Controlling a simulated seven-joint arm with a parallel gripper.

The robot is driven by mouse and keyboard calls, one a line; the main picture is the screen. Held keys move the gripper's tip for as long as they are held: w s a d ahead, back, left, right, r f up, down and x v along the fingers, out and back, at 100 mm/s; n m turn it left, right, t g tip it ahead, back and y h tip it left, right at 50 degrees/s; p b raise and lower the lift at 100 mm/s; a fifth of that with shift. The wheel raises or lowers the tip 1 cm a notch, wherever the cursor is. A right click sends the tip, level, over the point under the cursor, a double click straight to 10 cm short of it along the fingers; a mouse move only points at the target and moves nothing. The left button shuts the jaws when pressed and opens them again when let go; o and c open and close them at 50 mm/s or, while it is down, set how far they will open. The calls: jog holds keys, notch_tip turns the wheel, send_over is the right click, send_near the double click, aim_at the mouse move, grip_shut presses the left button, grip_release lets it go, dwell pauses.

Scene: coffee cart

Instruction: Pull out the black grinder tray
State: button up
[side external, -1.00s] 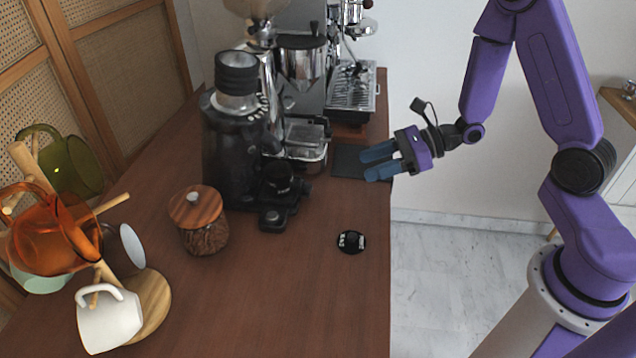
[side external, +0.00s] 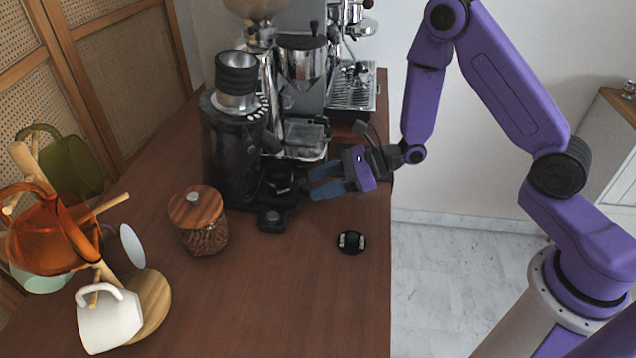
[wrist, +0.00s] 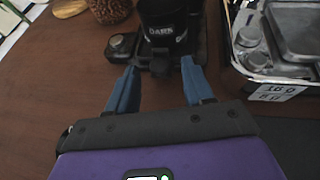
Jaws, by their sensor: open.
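The black grinder (side external: 232,150) stands on the wooden counter. I cannot tell whether the fingers touch anything. The fingers partly hide the tray's right side in the side view.
A silver-framed tray (side external: 306,150) stands close behind my gripper. A glass jar with a wooden lid (side external: 198,222) is left of the black tray. A round black disc (side external: 351,242) lies nearer the front. A mug stand (side external: 150,305) is at the left.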

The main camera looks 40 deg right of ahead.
jog(key=shift+w+a+f, duration=0.2)
jog(key=shift+a, duration=0.25)
grip_shut()
jog(key=s+d, duration=0.5)
jog(key=shift+s+d, duration=0.2)
jog(key=shift+d, duration=0.1)
grip_release()
jog(key=shift+v, duration=3.75)
